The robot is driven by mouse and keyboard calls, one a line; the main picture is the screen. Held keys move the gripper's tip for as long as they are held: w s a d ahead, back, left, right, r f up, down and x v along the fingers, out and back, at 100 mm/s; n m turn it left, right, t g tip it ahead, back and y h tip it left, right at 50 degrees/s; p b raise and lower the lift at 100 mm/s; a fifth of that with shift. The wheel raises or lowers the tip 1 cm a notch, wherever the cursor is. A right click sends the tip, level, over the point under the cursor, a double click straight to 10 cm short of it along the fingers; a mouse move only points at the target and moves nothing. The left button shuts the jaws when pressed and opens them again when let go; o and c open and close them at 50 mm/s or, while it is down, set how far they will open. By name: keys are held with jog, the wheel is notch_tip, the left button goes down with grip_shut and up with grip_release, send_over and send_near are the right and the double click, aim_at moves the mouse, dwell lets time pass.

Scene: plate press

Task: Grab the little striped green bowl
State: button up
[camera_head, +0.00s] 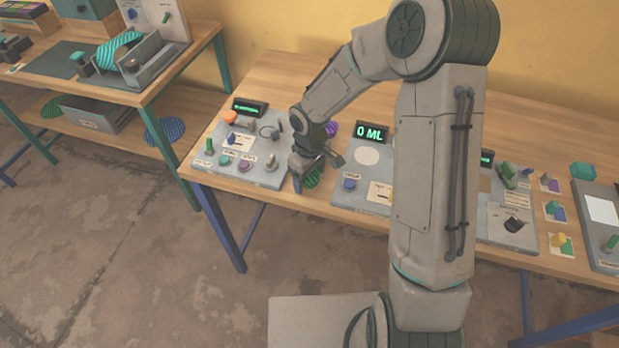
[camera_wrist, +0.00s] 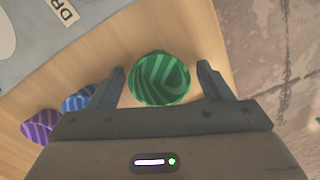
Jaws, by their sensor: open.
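The little striped green bowl (camera_wrist: 160,78) sits on the wooden table, between and just beyond the two fingers of my gripper (camera_wrist: 162,84) in the wrist view. My gripper is open, with a finger on either side of the bowl and gaps showing. In the head view my gripper (camera_head: 314,168) is low over the table, and the green bowl (camera_head: 312,178) shows partly beneath it; the arm hides the rest.
A blue striped piece (camera_wrist: 80,98) and a purple striped piece (camera_wrist: 40,125) lie beside the left finger. Grey control panels (camera_head: 240,150) stand on both sides in the head view. The table's front edge is close to the bowl.

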jog(key=c, duration=0.8)
